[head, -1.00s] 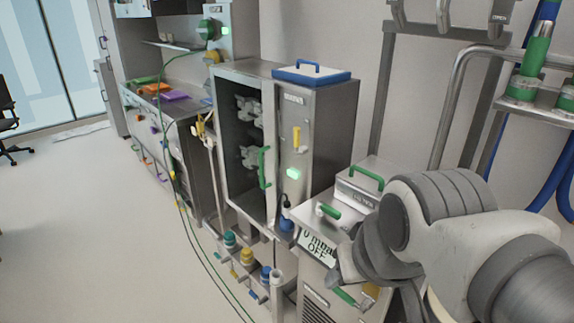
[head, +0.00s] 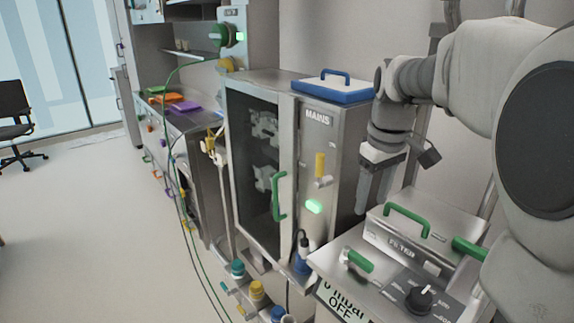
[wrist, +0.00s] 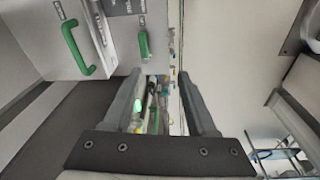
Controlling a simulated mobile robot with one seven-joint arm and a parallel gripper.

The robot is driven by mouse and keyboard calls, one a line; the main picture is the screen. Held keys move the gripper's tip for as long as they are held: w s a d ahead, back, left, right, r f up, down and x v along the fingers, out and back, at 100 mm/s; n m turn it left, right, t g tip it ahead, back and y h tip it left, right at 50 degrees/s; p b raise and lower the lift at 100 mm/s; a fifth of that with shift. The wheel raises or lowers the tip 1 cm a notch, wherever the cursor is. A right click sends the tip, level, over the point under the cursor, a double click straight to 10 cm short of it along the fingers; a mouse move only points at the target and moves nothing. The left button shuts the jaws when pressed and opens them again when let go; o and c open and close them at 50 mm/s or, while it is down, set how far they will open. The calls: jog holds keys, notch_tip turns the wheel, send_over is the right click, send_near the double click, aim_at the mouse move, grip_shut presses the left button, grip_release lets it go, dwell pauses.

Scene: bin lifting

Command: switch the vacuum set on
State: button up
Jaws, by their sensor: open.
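The vacuum set is the steel unit at the lower right of the head view. Its slanted display (head: 345,302) reads 0 mbar and OFF, partly cut by the frame's bottom edge. A black knob (head: 419,299) sits on a dark dial plate on its top. A filter box (head: 412,243) with a green handle stands behind the knob. My gripper (head: 372,205) points down, behind and left of the filter box, apart from the knob. In the wrist view, my gripper's two fingers (wrist: 162,88) are spread, with nothing visibly held between them.
The steel MAINS cabinet (head: 340,135) stands left of my gripper, with a lit green lamp (head: 314,206) and a blue-lidded tray (head: 333,90) on top. A green-handled glass door (head: 252,150) adjoins it.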

jog(key=n+g+b, duration=0.1)
jog(key=n, duration=0.1)
send_over(363, 259)
notch_tip(363, 259, down, 6)
notch_tip(363, 259, down, 17)
jog(key=b, duration=0.3)
grip_shut()
dwell(1.1)
